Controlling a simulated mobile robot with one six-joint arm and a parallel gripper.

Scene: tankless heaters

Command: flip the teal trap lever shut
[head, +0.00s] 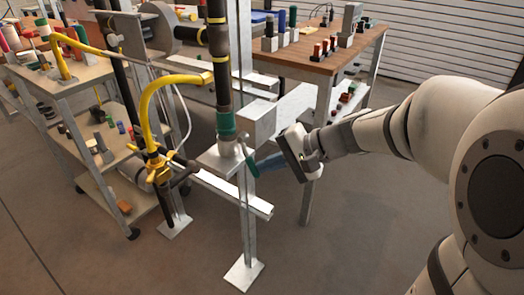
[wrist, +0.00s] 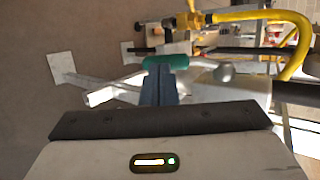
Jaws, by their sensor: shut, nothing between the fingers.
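The teal trap lever (head: 250,160) hangs at a slant beside a grey metal block under a dark vertical pipe. In the wrist view the lever (wrist: 166,62) lies crosswise just beyond my fingertips. My gripper (head: 262,164) comes in from the right, its blue fingers shut and empty, with the tips at the lever. The lever's pivot is partly hidden by the block.
A green collar (head: 226,125) sits on the pipe above the lever. A yellow gas pipe (head: 148,108) with a yellow valve stands to the left. A metal stand (head: 244,275) is below. A wooden-topped bench (head: 318,62) is behind, and a cart (head: 85,75) is at left.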

